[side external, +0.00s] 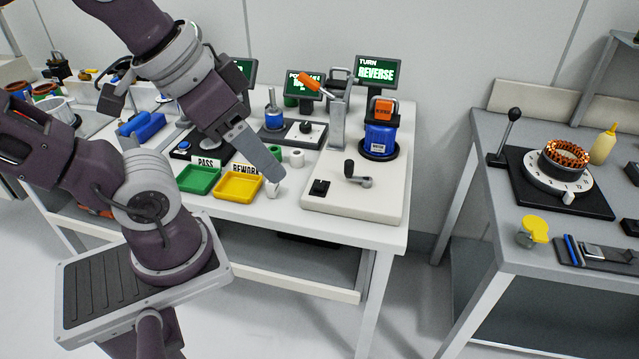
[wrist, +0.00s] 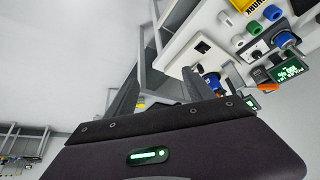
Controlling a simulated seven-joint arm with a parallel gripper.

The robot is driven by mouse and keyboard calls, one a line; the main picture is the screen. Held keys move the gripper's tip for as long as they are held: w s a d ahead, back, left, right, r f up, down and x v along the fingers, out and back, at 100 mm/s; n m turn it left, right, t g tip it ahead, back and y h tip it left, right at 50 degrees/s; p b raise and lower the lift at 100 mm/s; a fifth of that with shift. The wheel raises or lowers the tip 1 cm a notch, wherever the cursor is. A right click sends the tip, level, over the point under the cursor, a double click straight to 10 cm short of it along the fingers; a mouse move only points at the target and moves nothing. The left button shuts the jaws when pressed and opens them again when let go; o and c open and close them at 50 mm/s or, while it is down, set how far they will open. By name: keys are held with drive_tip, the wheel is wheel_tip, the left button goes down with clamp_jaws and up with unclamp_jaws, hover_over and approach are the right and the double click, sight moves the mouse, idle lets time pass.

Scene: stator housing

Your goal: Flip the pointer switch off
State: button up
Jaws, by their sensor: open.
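A similar dark knob shows small in the wrist view (wrist: 257,54). In the wrist view my gripper (wrist: 160,75) also shows open, with nothing between the fingers.
A pale board (side external: 340,211) with a black rocker switch (side external: 319,187) and a crank (side external: 358,175) is at front right. A lever press (side external: 338,120) and blue motor (side external: 380,138) stand behind. Green (side external: 183,191) and yellow (side external: 220,193) trays lie near my gripper.

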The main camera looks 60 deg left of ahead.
drive_tip(key=shift+c, duration=0.2)
drive_tip(key=shift+w, duration=0.1)
drive_tip(key=c, duration=0.4)
drive_tip(key=w+a+r+n+g, duration=0.1)
drive_tip(key=w, duration=0.1)
drive_tip(key=w+a, duration=0.1)
drive_tip(key=w, duration=0.2)
drive_tip(key=w+r+n+g, duration=0.1)
drive_tip(key=w, duration=0.1)
drive_tip(key=shift+w+a+r+n+g, duration=0.15)
drive_tip(key=shift+a+r+n+g, duration=0.15)
drive_tip(key=shift+a, duration=0.1)
clamp_jaws()
drive_tip(key=w+a+f+n+g+h, duration=0.3)
drive_tip(key=w+a+f+n+g, duration=0.3)
drive_tip(key=w+a+f, duration=0.6)
drive_tip(key=w+a, duration=0.3)
drive_tip(key=a, duration=0.2)
drive_tip(key=shift+f, duration=0.35)
drive_tip(key=shift+w, duration=0.1)
